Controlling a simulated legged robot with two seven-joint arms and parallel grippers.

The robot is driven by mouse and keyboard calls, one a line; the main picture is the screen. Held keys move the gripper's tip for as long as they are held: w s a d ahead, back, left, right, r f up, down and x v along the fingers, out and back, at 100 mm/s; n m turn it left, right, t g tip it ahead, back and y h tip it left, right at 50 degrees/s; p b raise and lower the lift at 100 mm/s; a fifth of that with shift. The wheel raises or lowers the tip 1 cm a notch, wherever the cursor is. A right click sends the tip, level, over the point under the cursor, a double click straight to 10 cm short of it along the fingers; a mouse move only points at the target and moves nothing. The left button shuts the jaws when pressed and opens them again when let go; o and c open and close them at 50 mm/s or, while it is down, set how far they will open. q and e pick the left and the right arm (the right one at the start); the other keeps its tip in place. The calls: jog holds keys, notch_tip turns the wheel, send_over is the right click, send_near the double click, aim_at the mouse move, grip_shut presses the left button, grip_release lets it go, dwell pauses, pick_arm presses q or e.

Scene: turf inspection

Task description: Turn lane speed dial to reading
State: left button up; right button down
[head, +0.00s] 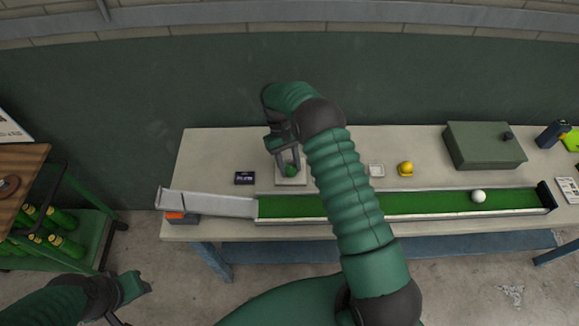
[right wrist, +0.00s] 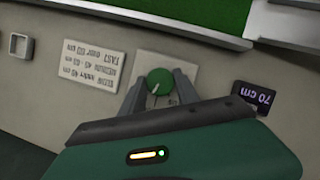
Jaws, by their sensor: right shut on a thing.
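The green dial knob (head: 291,170) sits on a pale square plate on the bench, left of centre. In the right wrist view the knob (right wrist: 159,82) shows a thin white pointer line. My right gripper (head: 288,160) reaches down over it, its two fingers shut on either side of the knob. A white card (right wrist: 92,66) with FAST, MEDIUM and slower bands appears upside down there. My left gripper (head: 133,287) hangs low at left, its fingers unclear.
A green turf lane (head: 430,203) runs along the bench front, with a white ball (head: 478,196) on it and a pale ramp (head: 208,202) at its left end. A yellow object (head: 406,169), a small white square tray (head: 376,171) and a green box (head: 485,146) stand behind the lane.

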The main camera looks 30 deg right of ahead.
jog(key=m, duration=0.1)
jog(key=m+y, duration=0.1)
jog(key=m, duration=0.3)
jog(key=shift+w+d+r+t+y, duration=0.2)
jog(key=shift+d+t+y, duration=0.05)
jog(key=shift+t+y, duration=0.15)
jog(key=shift+m, duration=0.4)
jog(key=c, duration=1.2)
grip_release()
jog(key=shift+c, duration=0.2)
jog(key=o, duration=0.3)
jog(key=shift+f, duration=0.2)
jog(key=shift+o, duration=0.2)
jog(key=shift+s+r, duration=0.1)
